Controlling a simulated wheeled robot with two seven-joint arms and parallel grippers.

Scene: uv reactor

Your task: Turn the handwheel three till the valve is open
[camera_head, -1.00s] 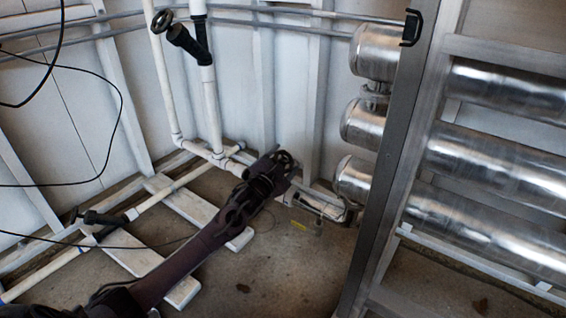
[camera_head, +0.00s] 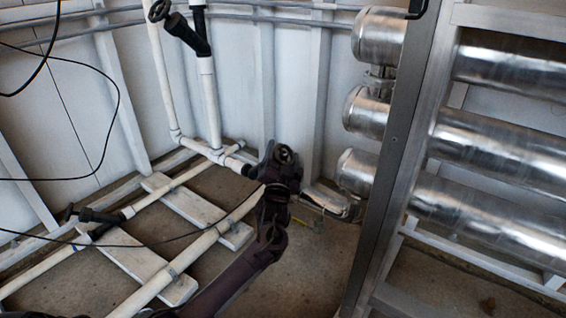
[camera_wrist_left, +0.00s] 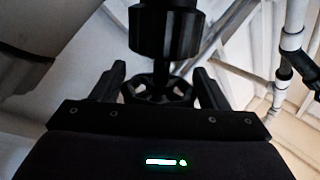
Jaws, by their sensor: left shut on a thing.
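My left gripper (camera_wrist_left: 160,84) is shut on a black spoked handwheel (camera_wrist_left: 157,90), with one finger on either side of its rim in the left wrist view. The black valve body (camera_wrist_left: 163,30) and stem rise beyond the wheel. In the head view, my left gripper (camera_head: 281,160) is at this handwheel (camera_head: 284,153), low by the back wall; my arm hides part of the valve. No number shows on the wheel. My right gripper is not in view.
Other black handwheels sit on a valve at upper left (camera_head: 159,11) and low at left (camera_head: 70,212). White pipes (camera_head: 182,260) and boards (camera_head: 145,262) lie along the floor. A metal frame (camera_head: 393,160) with shiny cylinders (camera_head: 495,155) stands at right.

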